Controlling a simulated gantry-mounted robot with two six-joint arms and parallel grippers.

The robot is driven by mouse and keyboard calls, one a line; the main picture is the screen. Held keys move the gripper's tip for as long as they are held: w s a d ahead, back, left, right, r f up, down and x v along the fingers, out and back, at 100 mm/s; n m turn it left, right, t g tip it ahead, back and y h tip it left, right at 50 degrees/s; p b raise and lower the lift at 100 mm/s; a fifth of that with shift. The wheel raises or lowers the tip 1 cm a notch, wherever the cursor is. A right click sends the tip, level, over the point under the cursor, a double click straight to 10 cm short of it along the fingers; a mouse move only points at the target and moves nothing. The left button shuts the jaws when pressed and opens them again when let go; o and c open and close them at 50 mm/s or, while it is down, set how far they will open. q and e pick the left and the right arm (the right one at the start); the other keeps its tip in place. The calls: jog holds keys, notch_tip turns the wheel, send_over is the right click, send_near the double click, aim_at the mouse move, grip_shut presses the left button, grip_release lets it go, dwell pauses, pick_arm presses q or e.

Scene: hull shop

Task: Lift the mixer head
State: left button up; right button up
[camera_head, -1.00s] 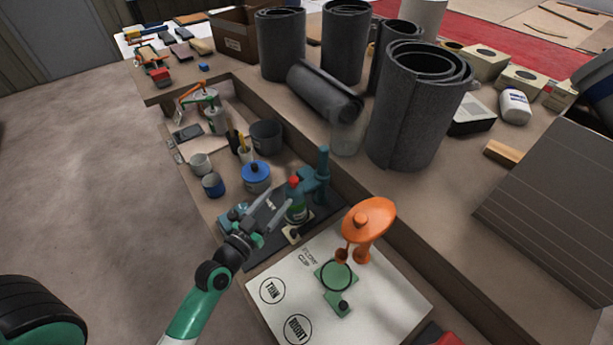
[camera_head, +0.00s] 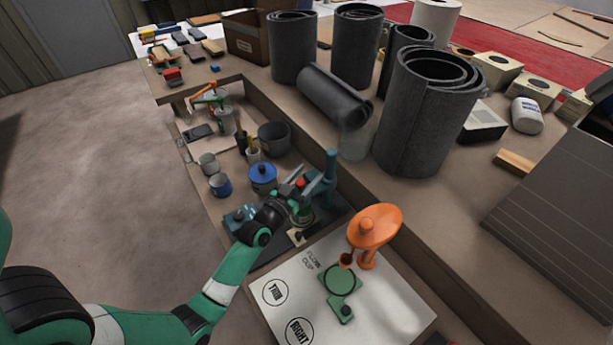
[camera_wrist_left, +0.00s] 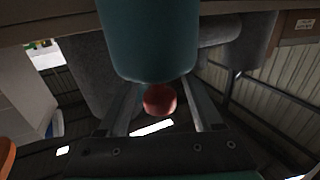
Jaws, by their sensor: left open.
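A teal mixer (camera_head: 328,175) with an upright column stands on a dark mat beside the white board. Its teal head shows large at the top of the left wrist view (camera_wrist_left: 148,40), and a round red knob (camera_wrist_left: 159,100) shows just below it. My left gripper (camera_head: 307,183) is open at the head, its two fingers on either side of the red knob. I cannot tell whether either finger touches it. The fingers hide part of the head and of the green vessel (camera_head: 301,214) beneath. My right gripper is not in view.
A blue-lidded pot (camera_head: 262,178), mugs and a grey tub (camera_head: 274,137) stand behind. A raised ledge with grey rolls (camera_head: 425,115) runs along the right.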

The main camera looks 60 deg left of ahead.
pick_arm(q)
grip_shut()
dwell(1.3)
